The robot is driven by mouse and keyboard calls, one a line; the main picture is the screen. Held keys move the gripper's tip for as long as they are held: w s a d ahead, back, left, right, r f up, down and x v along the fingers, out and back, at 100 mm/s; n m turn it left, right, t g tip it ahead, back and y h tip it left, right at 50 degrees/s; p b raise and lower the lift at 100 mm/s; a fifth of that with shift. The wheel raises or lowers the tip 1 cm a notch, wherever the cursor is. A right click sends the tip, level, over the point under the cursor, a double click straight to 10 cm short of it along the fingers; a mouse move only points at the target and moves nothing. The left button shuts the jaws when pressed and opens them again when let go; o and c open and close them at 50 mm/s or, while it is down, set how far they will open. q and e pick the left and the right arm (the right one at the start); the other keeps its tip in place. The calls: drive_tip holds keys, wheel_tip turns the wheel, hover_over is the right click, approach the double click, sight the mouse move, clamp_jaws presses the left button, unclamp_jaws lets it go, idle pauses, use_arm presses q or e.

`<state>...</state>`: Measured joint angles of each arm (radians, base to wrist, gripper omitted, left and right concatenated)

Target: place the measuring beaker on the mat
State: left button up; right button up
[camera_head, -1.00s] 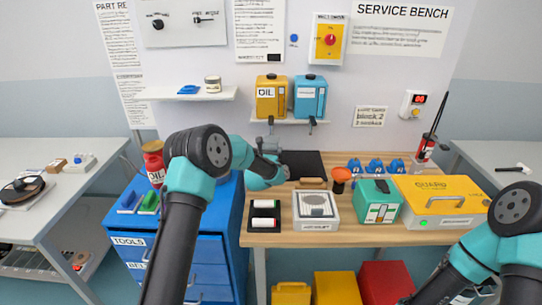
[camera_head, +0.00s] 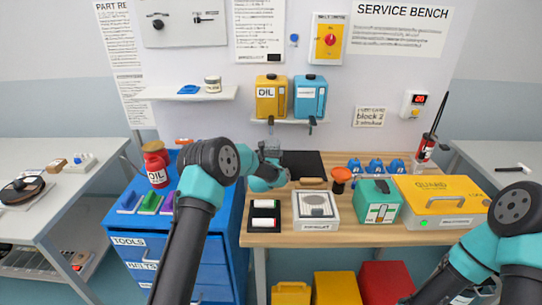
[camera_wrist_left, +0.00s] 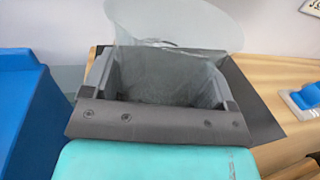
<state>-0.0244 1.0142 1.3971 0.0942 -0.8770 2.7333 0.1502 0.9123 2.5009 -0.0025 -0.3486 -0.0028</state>
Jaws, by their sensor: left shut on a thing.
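The measuring beaker (camera_wrist_left: 165,75) is clear and greyish, with a wide round rim, in the left wrist view. My left gripper (camera_wrist_left: 168,92) is shut on it, with a finger on either side. In the head view the beaker (camera_head: 272,146) shows faintly at the end of my left arm, by my left gripper (camera_head: 270,158). The mat (camera_head: 303,164) is a black rectangle at the back of the wooden bench, just right of the gripper. My forearm hides its left part. The beaker's base is hidden, so I cannot tell whether it touches anything. My right gripper is out of view.
A shelf (camera_head: 289,121) with two cans hangs above. The blue drawer cabinet (camera_head: 180,262) is left.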

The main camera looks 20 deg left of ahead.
use_arm(q)
drive_tip(key=shift+f, duration=0.6)
drive_tip(key=o, duration=1.2)
drive_tip(key=shift+r, duration=0.55)
drive_tip(key=shift+s, duration=0.25)
drive_tip(key=s, duration=1.1)
drive_tip(key=shift+s+d, duration=0.3)
drive_tip(key=shift+d, duration=0.05)
